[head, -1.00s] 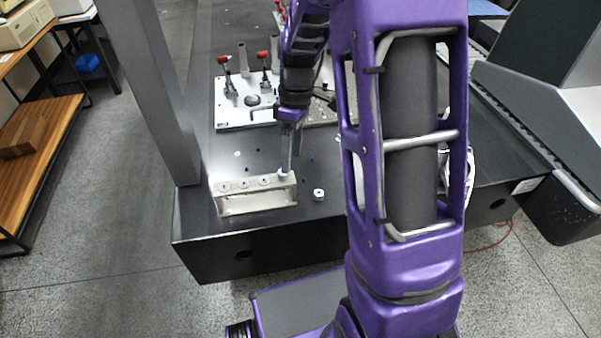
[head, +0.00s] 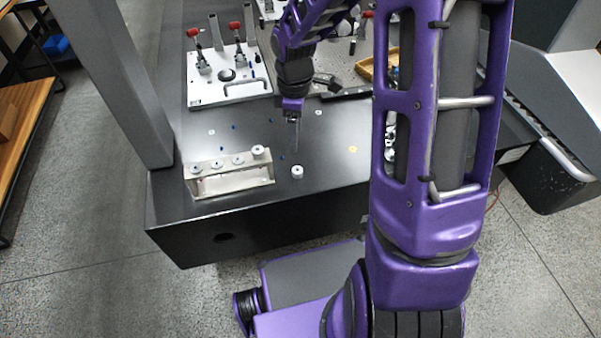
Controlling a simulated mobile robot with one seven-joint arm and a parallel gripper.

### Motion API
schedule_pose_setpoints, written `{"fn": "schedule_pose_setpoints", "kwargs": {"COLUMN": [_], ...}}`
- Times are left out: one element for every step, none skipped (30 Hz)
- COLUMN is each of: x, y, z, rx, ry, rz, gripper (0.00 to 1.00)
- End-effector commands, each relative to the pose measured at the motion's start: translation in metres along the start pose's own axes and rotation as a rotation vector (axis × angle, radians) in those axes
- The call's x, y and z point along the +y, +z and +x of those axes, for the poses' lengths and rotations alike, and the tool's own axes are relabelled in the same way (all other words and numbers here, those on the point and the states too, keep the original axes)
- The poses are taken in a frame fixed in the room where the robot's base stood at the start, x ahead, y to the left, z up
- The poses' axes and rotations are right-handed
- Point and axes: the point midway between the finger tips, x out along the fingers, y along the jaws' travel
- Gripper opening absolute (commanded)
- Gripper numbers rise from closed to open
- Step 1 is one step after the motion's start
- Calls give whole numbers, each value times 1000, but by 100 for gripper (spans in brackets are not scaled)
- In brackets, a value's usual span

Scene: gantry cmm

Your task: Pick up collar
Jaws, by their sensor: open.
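A small white collar (head: 297,172) with a dark hole sits loose on the dark table, just right of a pale metal rack (head: 232,187). Several white round pieces line the rack's top. The one at its right end (head: 260,152) stands higher than the others. My gripper (head: 296,146) is open, pointing down, behind and above the loose collar and right of the rack. Its thin fingers overlap in this view, and nothing shows between them.
A white fixture plate (head: 228,88) with red-handled clamps stands behind the rack. Small blue pins and flat washers (head: 352,149) are scattered on the tabletop. A grey column (head: 115,80) rises at the left. The table's front edge lies close to the rack and the loose collar.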

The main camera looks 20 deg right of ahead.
Motion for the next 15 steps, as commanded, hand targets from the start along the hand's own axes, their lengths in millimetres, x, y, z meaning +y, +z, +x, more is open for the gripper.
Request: {"fn": "schedule_pose_setpoints", "kwargs": {"x": [-1,-1,-1,-1,-1,-1,-1,-1,-1,-1,-1,0,0,0,0], "y": [0,0,0,1,0,0,0,0,0,0,1,1,1,1,1], "z": [16,23,31,38,44,52,58,63,69,72,76,79,80,81,82], "rx": [-1,-1,-1,-1,-1,-1,0,-1,-1,-1,-1,-1,-1,0,0], "ry": [-5,-5,-5,-5,-5,-5,-5,-5,-4,-3,-3,-3,-2,-1,-1], "rz": [-1,0,0,1,0,0,0,-1,0,0,1,1,1,2,2], "gripper": [72,72,72,72,72,72,72,72,72,72,72,72,72,72,72]}}
